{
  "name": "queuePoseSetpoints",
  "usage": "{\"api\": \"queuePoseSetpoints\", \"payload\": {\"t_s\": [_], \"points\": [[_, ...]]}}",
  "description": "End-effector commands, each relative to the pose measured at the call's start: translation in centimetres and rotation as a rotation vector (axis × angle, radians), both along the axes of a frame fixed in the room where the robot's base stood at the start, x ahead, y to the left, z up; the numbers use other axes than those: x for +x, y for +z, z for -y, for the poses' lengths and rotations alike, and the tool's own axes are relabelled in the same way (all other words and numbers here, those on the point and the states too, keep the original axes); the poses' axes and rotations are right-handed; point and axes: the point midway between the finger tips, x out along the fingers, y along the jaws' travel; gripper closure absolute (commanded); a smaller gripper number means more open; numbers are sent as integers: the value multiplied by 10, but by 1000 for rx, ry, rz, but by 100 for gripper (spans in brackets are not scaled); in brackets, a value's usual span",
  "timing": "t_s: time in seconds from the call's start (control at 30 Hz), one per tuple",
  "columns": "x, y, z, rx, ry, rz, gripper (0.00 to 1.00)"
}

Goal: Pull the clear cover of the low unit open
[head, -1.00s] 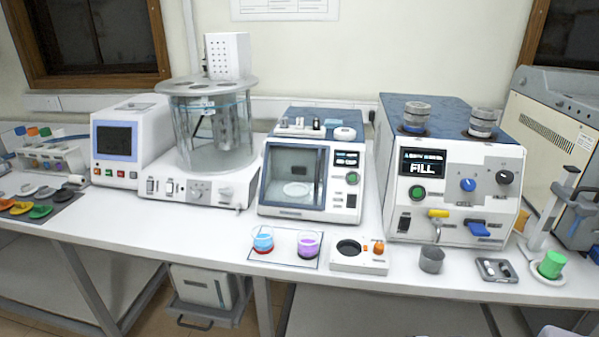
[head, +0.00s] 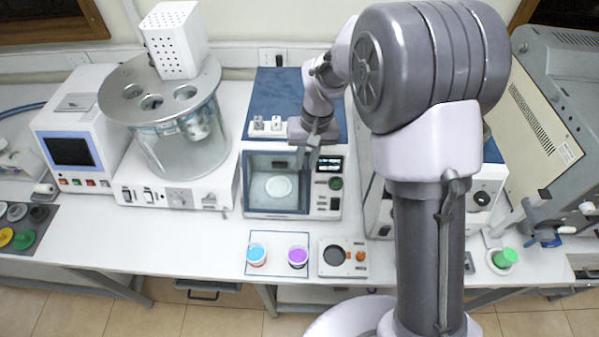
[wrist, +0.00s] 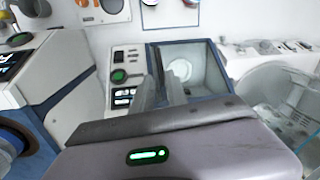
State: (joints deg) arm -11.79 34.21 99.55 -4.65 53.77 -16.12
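The low unit (head: 257,211) is a white box with a blue top and a blue-framed front window, right of the middle-left machines. Its clear cover (head: 262,190) is at the front, and a pale round dish (head: 279,186) shows inside. In the wrist view the window chamber (wrist: 205,75) is also seen. My gripper (head: 308,160) is at the upper right edge of the window, beside the control panel. In the wrist view its fingers (wrist: 162,92) lie close to the window's edge. I cannot tell whether they touch or hold the cover.
A glass bath (head: 180,145) stands left of the unit. A taller machine (head: 377,200) stands close on the right, partly hidden by my arm. Blue (head: 257,255) and purple (head: 298,257) cups and a small device (head: 344,271) stand on the bench in front.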

Motion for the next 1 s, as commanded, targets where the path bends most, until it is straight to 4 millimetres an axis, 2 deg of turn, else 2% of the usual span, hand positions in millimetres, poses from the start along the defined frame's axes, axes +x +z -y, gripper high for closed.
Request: {"api": "queuePoseSetpoints", "payload": {"t_s": [0.03, 0.2, 0.43, 0.6, 0.9, 1.0], "points": [[-1, -17, -2, -1, 0, -5, 81], [-2, -61, -7, 0, -1, -4, 81], [-2, -102, -12, 0, -1, -2, 81], [-2, -117, -14, 0, -2, -1, 81], [-2, -119, -14, 0, -2, 1, 81], [-2, -119, -14, 0, -2, 1, 99]]}}
